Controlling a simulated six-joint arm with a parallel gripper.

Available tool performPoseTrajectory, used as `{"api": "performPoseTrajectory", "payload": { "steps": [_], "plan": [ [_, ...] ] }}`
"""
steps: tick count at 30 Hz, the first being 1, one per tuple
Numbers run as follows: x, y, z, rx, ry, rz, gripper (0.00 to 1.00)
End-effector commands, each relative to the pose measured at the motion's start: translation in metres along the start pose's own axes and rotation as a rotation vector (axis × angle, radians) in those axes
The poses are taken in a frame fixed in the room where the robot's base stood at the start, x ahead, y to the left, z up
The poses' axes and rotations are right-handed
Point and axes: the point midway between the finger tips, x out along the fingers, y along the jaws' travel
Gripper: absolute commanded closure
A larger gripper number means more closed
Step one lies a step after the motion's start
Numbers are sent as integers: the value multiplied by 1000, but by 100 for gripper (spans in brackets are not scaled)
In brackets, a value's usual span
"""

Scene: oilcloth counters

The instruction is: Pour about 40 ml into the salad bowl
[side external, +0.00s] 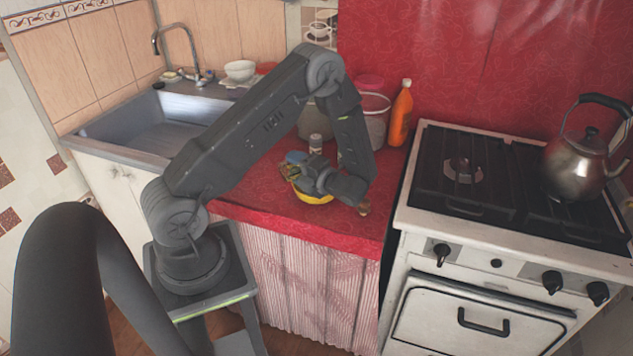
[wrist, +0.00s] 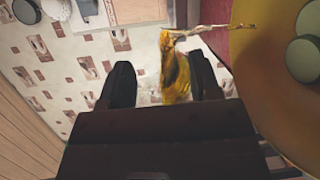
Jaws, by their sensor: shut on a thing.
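The salad bowl (side external: 316,199) is yellow and sits on the red counter, partly hidden by my gripper (side external: 303,174) just above it. In the wrist view the bowl (wrist: 258,85) fills the right side, with round green pieces (wrist: 303,60) in it. My gripper (wrist: 160,70) is shut on a see-through vessel with amber liquid (wrist: 176,78), which shows between the fingers. The vessel looks tipped. A thin amber streak (wrist: 225,29) runs from its mouth end across to over the bowl and looks like flowing liquid. The amount in the bowl cannot be told.
An orange bottle (side external: 401,113), a pale bucket-like container (side external: 375,122) and a small capped jar (side external: 315,144) stand behind the bowl. The stove (side external: 470,215) with a kettle (side external: 578,165) is right; the sink (side external: 165,125) is left.

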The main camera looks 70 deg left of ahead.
Motion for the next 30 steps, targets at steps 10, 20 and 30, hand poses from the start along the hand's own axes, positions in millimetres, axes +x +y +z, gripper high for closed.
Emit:
{"api": "performPoseTrajectory", "payload": {
  "steps": [10, 20, 30],
  "plan": [
    [0, 3, 1, 36, 0, 16, 72],
    [0, 3, 1, 44, 0, 19, 72],
    [0, 3, 1, 50, 0, 22, 72]
  ]
}}
